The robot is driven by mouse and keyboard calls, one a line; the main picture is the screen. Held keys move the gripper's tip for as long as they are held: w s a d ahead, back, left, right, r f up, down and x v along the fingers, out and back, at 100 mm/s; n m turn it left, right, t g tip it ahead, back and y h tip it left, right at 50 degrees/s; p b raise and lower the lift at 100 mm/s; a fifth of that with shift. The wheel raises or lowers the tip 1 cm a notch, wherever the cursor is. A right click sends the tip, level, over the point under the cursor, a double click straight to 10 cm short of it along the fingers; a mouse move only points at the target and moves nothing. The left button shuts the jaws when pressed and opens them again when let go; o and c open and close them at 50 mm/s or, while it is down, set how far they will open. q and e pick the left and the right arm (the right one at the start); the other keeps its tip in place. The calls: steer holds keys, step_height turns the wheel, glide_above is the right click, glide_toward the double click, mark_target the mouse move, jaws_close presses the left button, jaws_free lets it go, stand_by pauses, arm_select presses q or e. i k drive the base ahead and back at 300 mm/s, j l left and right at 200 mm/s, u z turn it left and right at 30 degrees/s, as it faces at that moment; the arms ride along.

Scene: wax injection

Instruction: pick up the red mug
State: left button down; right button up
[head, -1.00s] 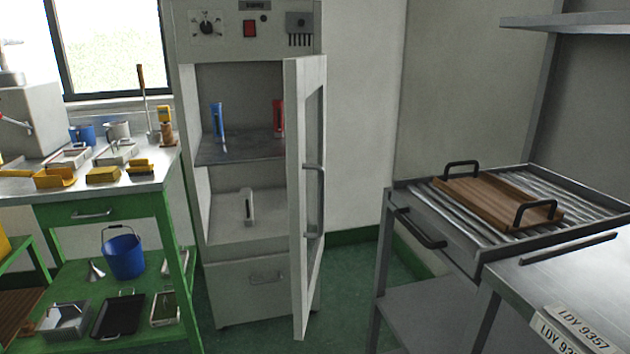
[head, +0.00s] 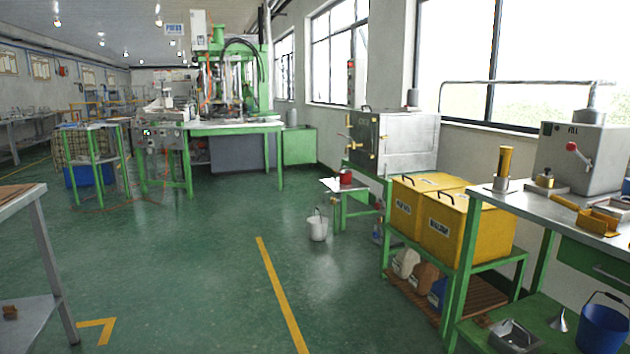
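A small red mug (head: 346,177) stands on a low green-legged side table (head: 352,188), right of the middle of the head view and some way off across the floor. It looks upright, but it is too small to make out its handle. White sheets lie beside it on the table. Neither of my grippers shows in the head view.
Open green floor (head: 200,270) with a yellow line (head: 282,295) lies ahead. A white bucket (head: 318,226) stands on the floor before the small table. Yellow bins (head: 443,225) and a green-legged workbench (head: 500,205) line the right. A grey table (head: 25,205) edges in at left.

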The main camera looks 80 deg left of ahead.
mark_target(345, 176)
steer(key=u, duration=2.35)
